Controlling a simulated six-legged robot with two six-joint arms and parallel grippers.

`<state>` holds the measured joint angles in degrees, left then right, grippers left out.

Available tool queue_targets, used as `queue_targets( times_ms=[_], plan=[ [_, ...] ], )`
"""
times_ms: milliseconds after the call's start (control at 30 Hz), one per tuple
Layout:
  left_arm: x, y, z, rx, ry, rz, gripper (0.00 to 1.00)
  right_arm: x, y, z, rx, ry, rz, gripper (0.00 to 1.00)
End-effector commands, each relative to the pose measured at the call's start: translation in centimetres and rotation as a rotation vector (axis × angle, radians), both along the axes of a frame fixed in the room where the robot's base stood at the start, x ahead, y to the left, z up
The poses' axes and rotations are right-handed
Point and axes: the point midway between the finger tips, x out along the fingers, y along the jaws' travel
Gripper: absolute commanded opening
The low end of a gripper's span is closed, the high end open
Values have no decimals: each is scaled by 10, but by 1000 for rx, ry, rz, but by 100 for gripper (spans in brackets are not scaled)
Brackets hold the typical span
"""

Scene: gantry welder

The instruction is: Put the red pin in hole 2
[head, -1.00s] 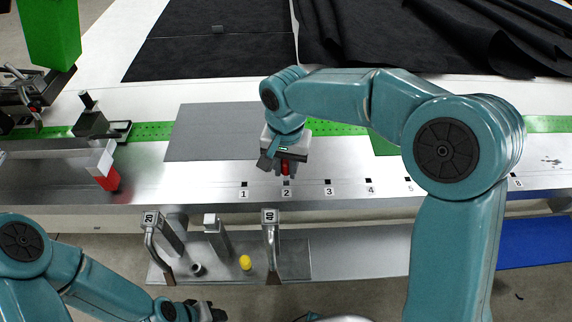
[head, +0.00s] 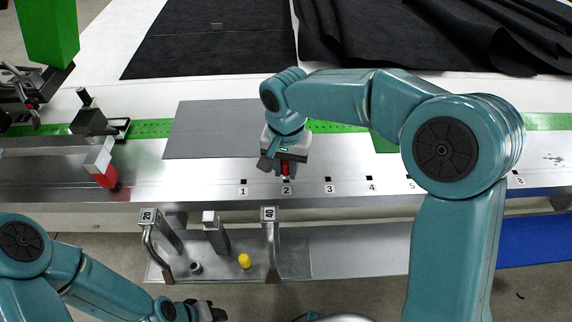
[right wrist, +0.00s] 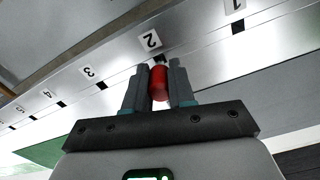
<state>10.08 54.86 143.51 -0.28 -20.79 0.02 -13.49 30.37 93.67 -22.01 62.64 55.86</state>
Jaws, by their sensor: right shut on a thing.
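The red pin (right wrist: 159,84) is held between the two fingers of my right gripper (right wrist: 160,88), as the right wrist view shows. In the head view, my right gripper (head: 286,168) is over the metal rail at the label 2 (head: 287,190), with the red pin pointing down at that spot. Hole 2 (right wrist: 159,60) lies right at the pin's far end and is partly covered. I cannot tell whether the tip is inside it. My left gripper (head: 208,311) is low at the bottom left, away from the rail, and its jaws are unclear.
The metal rail (head: 215,181) has several numbered square holes. A lower shelf (head: 225,266) in front carries posts, a yellow piece (head: 244,261) and bent brackets. A red and white block (head: 103,163) stands at left. A grey plate (head: 212,130) lies behind the holes.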

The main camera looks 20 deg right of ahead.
Motion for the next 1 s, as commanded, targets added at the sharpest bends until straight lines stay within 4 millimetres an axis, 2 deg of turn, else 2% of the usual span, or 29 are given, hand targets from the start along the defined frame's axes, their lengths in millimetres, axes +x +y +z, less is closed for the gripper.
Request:
queue_targets(
  times_ms=[1000],
  plan=[
    [0,0,-21,0,0,0,43,0,0,-27,0,1,0,0]
  ],
)
